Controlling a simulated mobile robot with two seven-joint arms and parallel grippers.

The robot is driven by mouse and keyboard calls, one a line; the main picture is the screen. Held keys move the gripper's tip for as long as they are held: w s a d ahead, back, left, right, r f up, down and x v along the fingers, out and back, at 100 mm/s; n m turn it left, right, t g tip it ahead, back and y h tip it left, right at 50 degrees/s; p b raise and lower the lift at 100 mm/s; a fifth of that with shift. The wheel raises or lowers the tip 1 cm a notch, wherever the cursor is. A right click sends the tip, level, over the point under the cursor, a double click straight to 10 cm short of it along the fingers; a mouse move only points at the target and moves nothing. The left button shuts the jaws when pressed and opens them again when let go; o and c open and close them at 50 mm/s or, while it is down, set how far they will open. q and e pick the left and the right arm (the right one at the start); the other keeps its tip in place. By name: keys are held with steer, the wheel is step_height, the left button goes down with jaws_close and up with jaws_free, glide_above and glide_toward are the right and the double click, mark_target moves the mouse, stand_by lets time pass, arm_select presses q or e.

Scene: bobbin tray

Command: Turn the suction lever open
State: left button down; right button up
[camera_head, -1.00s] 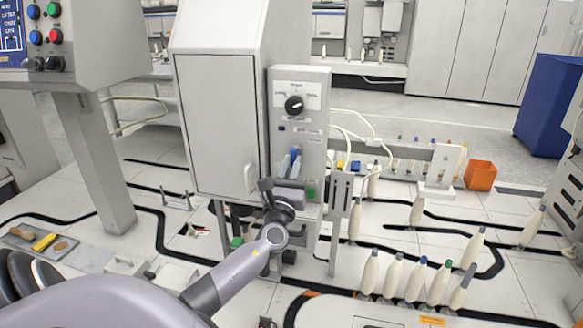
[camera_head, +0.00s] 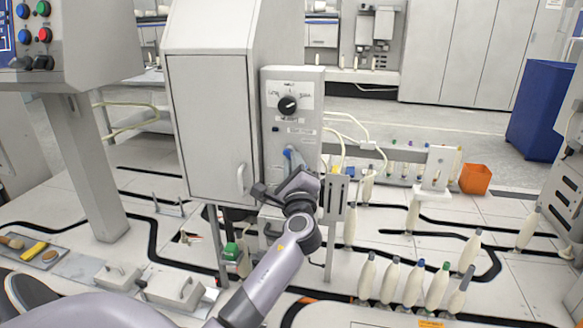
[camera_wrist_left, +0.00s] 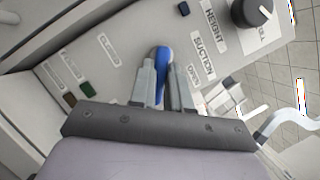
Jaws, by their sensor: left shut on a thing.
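The suction lever (camera_wrist_left: 162,68) is a blue handle on the grey control panel, beside the printed word SUCTION. It also shows as a small blue shape in the head view (camera_head: 288,154). My left gripper (camera_wrist_left: 166,80) is shut on the lever, with one finger on each side of it. In the head view my left gripper (camera_head: 293,168) is at the lower part of the panel and hides much of the lever's surroundings. The lever looks tilted in the head view. My right gripper is not in view.
The panel (camera_head: 306,128) carries a black knob (camera_head: 287,105) above the lever. A grey cabinet (camera_head: 208,120) with a handle stands directly left. White tubes run off the panel's right side.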

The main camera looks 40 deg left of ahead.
arm_select(q)
steer(key=shift+w+d+r+n+g+h+p, duration=0.1)
steer(key=shift+r+n+g+h+p, duration=0.25)
steer(key=shift+n, duration=1)
steer(key=shift+s+d+r+n+g+h+p, duration=0.1)
steer(key=shift+n+g+p, duration=0.5)
steer(key=shift+n, duration=0.7)
steer(key=shift+w+d+r+n+g+h+p, duration=0.2)
steer(key=shift+n+g+p, duration=0.25)
steer(key=shift+n, duration=0.9)
steer(key=shift+s+a, duration=0.1)
steer(key=c, duration=1.1)
jaws_free()
steer(key=shift+r, duration=0.1)
steer(key=shift+v, duration=3.6)
